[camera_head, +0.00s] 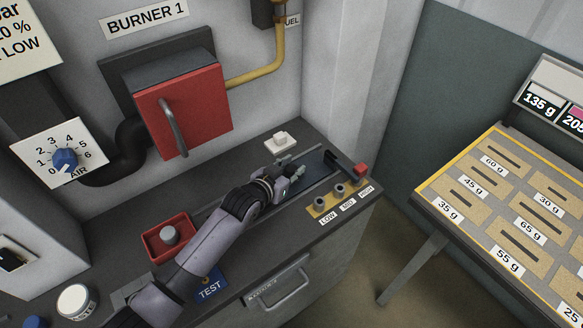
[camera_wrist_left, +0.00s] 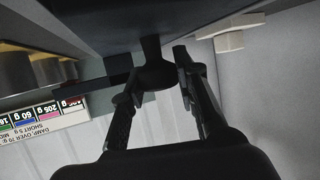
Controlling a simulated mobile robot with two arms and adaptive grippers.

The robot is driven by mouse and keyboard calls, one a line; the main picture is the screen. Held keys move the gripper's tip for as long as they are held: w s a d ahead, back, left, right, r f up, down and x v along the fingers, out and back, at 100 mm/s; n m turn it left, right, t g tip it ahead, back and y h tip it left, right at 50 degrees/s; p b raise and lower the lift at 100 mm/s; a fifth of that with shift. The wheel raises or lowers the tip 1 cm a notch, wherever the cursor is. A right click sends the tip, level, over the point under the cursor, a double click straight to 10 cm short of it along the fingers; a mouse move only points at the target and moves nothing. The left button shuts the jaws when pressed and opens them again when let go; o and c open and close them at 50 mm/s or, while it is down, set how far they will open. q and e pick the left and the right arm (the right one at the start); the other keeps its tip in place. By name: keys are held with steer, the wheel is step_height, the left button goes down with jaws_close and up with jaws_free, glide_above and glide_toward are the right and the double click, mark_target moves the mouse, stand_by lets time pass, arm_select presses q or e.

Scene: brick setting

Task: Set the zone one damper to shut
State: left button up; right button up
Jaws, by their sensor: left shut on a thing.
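My left gripper (camera_head: 292,178) reaches in from the left over the dark recessed strip (camera_head: 320,187) on the bench top. In the left wrist view the fingers (camera_wrist_left: 157,82) are closed about a dark rounded knob or handle (camera_wrist_left: 152,70). The arm and fingers hide this piece in the head view. No label reading zone one or damper shows beside it, so I cannot tell its setting. My right gripper is in neither view.
A white switch (camera_head: 280,142) is behind. The red burner door (camera_head: 200,108) is above.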

arm_select(q)
jaws_close()
steer(key=shift+a, duration=0.1)
steer(key=s+a+p, duration=0.1)
steer(key=s+a, duration=0.1)
steer(key=s+a+p, duration=0.1)
steer(key=s+a, duration=0.1)
steer(key=a, duration=0.1)
steer(key=s+a+p, duration=0.2)
steer(key=a, duration=0.1)
steer(key=o, duration=0.6)
jaws_free()
steer(key=shift+c, duration=0.2)
